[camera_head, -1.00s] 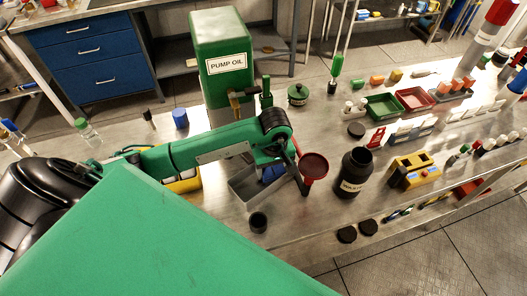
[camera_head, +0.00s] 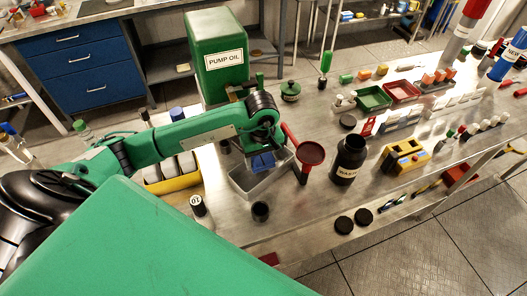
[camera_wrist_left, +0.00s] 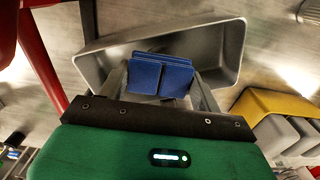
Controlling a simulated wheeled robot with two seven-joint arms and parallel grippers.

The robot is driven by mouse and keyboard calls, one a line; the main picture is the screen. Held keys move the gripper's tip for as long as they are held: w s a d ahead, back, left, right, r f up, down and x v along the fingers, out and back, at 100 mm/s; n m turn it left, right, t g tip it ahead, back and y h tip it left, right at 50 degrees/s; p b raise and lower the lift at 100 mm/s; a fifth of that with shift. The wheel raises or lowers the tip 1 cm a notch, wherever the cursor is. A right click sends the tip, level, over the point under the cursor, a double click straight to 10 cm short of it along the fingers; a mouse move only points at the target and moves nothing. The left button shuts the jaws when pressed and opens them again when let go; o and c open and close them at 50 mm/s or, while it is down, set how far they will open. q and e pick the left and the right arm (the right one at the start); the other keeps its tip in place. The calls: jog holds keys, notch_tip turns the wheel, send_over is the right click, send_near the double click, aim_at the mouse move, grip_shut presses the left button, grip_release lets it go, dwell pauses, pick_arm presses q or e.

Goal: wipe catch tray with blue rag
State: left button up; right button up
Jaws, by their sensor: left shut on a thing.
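The grey catch tray (camera_head: 243,188) stands on the steel bench in front of the pump oil can. My left gripper (camera_head: 262,153) reaches over it, fingers pointing down, shut on the folded blue rag (camera_head: 262,162). In the left wrist view the rag (camera_wrist_left: 160,76) sits between the two grey fingers of my left gripper (camera_wrist_left: 158,86), within the outline of the tray (camera_wrist_left: 222,50). I cannot tell whether the rag touches the tray floor. The arm hides the tray's back side in the head view. My right gripper is not in view.
A red funnel (camera_head: 311,153) stands close at the tray's right, beside a black waste jar (camera_head: 349,160). The green pump oil can (camera_head: 222,62) is behind.

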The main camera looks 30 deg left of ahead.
aim_at(262, 160)
pick_arm(q)
jog(key=shift+s+r+p, duration=0.1)
jog(key=shift+r+p, duration=0.4)
jog(key=shift+r, duration=1.35)
